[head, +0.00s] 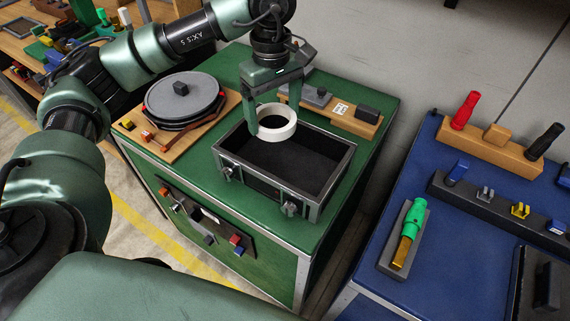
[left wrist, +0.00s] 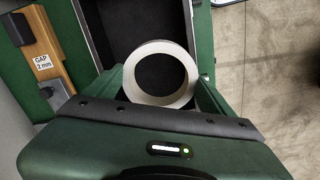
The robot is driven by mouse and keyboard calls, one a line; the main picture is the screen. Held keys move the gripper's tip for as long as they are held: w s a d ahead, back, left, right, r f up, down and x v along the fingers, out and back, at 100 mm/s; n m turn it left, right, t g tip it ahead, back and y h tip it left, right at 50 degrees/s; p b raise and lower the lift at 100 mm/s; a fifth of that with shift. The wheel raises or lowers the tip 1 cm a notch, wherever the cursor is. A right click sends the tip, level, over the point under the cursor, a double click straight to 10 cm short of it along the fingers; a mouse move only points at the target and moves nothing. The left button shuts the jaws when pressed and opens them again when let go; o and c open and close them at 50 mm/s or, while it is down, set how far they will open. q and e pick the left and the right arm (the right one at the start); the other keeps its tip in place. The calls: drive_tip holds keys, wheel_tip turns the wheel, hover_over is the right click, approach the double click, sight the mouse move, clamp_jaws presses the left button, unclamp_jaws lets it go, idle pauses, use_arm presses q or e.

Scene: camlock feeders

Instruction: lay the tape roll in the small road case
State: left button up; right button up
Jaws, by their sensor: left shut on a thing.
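The white tape roll (head: 277,121) is held by my left gripper (head: 273,118), whose fingers are shut on it. In the head view the roll shows over the far left part of the small road case (head: 335,170), an open grey box with a dark inside and latches on its front. In the left wrist view the roll (left wrist: 161,73) sits between the gripper's fingers (left wrist: 160,85), with the dark case inside behind it. I cannot tell how far the roll is above the case floor. My right gripper is not in view.
The case stands on a green cabinet (head: 205,170). A wooden board with a round dark plate (head: 183,95) is to the left. Another wooden board with blocks (head: 345,117) lies behind the case. A blue bench (head: 450,240) with tools is at the right, across a gap.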

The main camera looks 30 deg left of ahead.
use_arm(q)
drive_tip(key=w+a+r+n, duration=0.35)
drive_tip(key=a+n, duration=0.25)
drive_tip(key=n, duration=0.2)
drive_tip(key=shift+n, duration=0.4)
wheel_tip(320, 180, down, 15)
drive_tip(key=shift+a+f+p, duration=0.1)
drive_tip(key=shift+p, duration=0.35)
wheel_tip(320, 180, down, 5)
drive_tip(key=shift+f+p, duration=0.1)
drive_tip(key=shift+p, duration=0.25)
drive_tip(key=shift+w, duration=0.1)
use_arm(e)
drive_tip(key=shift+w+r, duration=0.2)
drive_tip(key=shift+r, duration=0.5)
